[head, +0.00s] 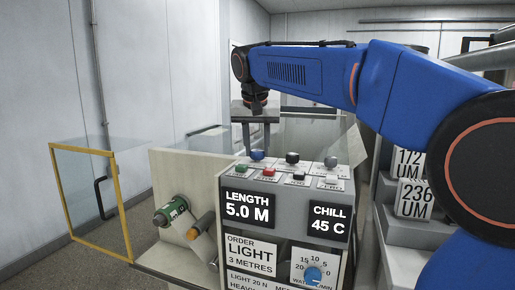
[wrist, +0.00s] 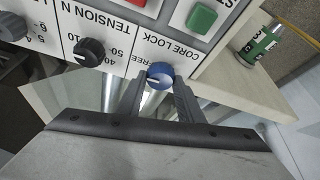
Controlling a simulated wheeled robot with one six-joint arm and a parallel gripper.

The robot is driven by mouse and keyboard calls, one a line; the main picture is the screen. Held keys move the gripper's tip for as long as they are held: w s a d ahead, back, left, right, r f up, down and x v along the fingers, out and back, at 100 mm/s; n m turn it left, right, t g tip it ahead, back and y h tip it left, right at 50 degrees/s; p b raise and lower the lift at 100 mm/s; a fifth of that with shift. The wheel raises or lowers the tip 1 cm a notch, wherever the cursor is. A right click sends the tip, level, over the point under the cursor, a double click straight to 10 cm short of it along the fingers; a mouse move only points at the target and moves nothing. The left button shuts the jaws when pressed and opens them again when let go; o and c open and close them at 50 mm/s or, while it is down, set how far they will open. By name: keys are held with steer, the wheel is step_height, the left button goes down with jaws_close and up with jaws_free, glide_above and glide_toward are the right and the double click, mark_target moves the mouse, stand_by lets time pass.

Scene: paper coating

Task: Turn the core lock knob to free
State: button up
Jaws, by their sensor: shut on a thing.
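The core lock knob (wrist: 160,76) is a round blue knob with a white pointer line, seen in the wrist view on the CORE LOCK label plate (wrist: 160,48). Its line points left and slightly down in that picture, on the side of the word FREE. The rest of the plate's lettering on the knob's other side is hidden. My gripper (wrist: 159,84) is shut on the knob, one finger on each side. In the head view the blue knob (head: 257,155) sits at the back of the console's top, below my gripper (head: 256,145).
A black TENSION knob (wrist: 90,51) and a green button (wrist: 201,18) are close by. The grey console (head: 290,205) has displays and a blue water dial (head: 313,275). A green roll (head: 171,211) lies left of it. A yellow-framed clear guard (head: 85,205) stands farther left.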

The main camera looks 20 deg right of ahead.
steer(key=shift+m, duration=0.4)
steer(key=o, duration=1.1)
steer(key=v, duration=1.7)
steer(key=shift+a+r, duration=0.15)
steer(key=shift+r, duration=0.05)
